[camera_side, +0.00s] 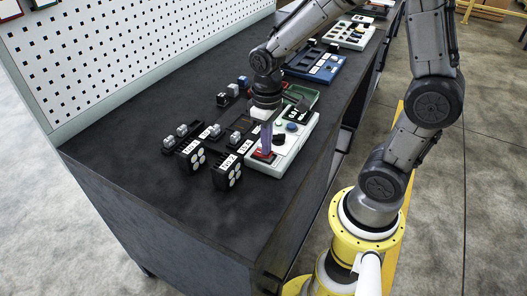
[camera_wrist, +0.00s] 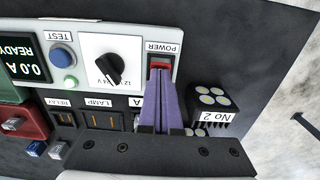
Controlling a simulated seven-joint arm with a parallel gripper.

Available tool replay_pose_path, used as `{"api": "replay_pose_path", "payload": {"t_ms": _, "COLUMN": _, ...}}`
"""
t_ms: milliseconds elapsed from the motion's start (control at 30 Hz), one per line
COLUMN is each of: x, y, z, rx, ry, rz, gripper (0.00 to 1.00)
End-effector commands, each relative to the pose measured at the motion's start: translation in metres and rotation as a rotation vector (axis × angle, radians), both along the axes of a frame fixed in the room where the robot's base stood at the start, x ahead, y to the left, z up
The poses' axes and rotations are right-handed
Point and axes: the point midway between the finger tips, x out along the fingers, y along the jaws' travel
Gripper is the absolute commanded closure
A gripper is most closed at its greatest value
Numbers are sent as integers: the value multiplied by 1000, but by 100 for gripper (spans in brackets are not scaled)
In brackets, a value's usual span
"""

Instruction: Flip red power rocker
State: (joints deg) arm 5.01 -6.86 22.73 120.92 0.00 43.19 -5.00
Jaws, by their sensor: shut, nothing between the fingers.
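The red power rocker (camera_wrist: 159,66) sits under the POWER label on the white panel of a tester unit (camera_wrist: 136,48). In the side view the red rocker (camera_side: 262,157) shows at the near end of the unit. My gripper (camera_wrist: 160,74) has its two purple fingers together, with nothing between them. Their tips are at the rocker's lower edge in the wrist view and cover part of it. In the side view my gripper (camera_side: 264,151) points down onto the rocker area. I cannot tell whether the tips touch it or which way the rocker is tipped.
The panel also has a black knob (camera_wrist: 110,70), a blue TEST button (camera_wrist: 62,57) and a display (camera_wrist: 37,59) reading 0.0 A READY. A black lamp block labelled No 2 (camera_wrist: 212,102) stands close beside my fingers. The bench's near left surface (camera_side: 140,200) is clear.

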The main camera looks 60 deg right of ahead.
Motion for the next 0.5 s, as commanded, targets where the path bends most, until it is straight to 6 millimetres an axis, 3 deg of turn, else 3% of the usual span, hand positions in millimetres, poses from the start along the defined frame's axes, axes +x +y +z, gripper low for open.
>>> {"api": "replay_pose_path", "payload": {"t_ms": 300, "x": 0, "y": 0, "z": -6, "rx": 0, "ry": 2, "rz": 0, "gripper": 100}}
{"api": "replay_pose_path", "payload": {"t_ms": 500, "x": 1, "y": 0, "z": 1, "rx": 0, "ry": -2, "rz": 0, "gripper": 100}}
